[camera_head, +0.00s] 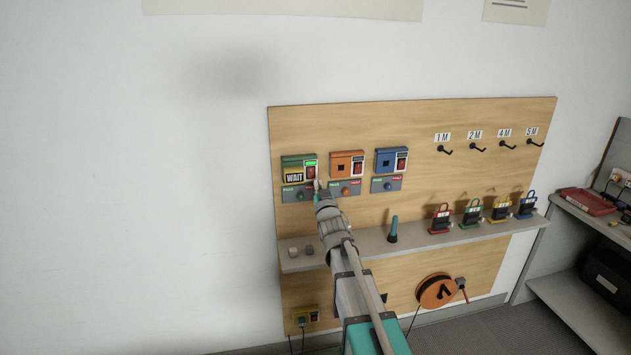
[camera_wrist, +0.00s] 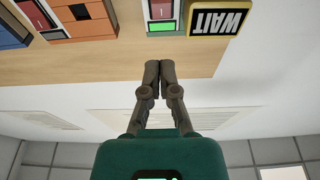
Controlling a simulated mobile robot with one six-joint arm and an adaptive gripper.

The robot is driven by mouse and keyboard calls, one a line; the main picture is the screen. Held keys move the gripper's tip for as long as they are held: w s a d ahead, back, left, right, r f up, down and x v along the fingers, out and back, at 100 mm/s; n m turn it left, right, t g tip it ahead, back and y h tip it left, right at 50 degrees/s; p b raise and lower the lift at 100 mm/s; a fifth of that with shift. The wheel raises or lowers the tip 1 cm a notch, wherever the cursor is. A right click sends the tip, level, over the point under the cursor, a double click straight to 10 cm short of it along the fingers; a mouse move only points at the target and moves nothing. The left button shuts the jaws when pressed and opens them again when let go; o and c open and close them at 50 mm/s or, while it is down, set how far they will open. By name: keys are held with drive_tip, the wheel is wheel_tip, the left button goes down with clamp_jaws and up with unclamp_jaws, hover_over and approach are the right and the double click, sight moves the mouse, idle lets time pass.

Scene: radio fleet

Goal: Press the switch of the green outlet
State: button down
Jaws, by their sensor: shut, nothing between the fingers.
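The green outlet (camera_head: 300,160) is at the left of a row on the wooden board. A yellow-edged WAIT tag (camera_head: 293,175) covers its left part, and its red switch (camera_head: 311,173) sits to the right of the tag. In the wrist view, the red switch (camera_wrist: 161,9), a lit green bar (camera_wrist: 162,27) and the WAIT tag (camera_wrist: 218,19) show upside down. My gripper (camera_head: 318,186) is shut and empty, just below the switch in the head view. In the wrist view my fingertips (camera_wrist: 159,66) are together, appearing apart from the outlet.
An orange outlet (camera_head: 347,158) and a blue outlet (camera_head: 391,154) stand to the right. Below is a grey shelf (camera_head: 365,246) with a teal cone (camera_head: 393,230) and several coloured padlocks, one red (camera_head: 440,219). Black hooks (camera_head: 445,150) are at the upper right. An orange reel (camera_head: 437,291) hangs lower.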

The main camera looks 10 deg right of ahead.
drive_tip(key=shift+r+v, duration=0.2)
drive_tip(key=shift+v, duration=0.7)
drive_tip(key=shift+r+v, duration=0.2)
drive_tip(key=shift+v, duration=0.65)
drive_tip(key=shift+r+v, duration=0.2)
drive_tip(key=shift+v, duration=0.7)
drive_tip(key=shift+s, duration=0.1)
drive_tip(key=s+f+m+g+h+p, duration=0.1)
drive_tip(key=s+f+g+h+p, duration=0.15)
drive_tip(key=s+f+g, duration=0.95)
drive_tip(key=s+a+f+g+y+p, duration=0.1)
drive_tip(key=s+g, duration=0.3)
drive_tip(key=s, duration=0.4)
drive_tip(key=s+a+f+g+y+p, duration=0.1)
drive_tip(key=s+f+g+p, duration=0.1)
drive_tip(key=s, duration=0.7)
drive_tip(key=f+g, duration=0.1)
drive_tip(key=g, duration=0.1)
drive_tip(key=shift+f+n+g, duration=0.3)
drive_tip(key=shift+f+n, duration=0.05)
drive_tip(key=shift+n, duration=0.05)
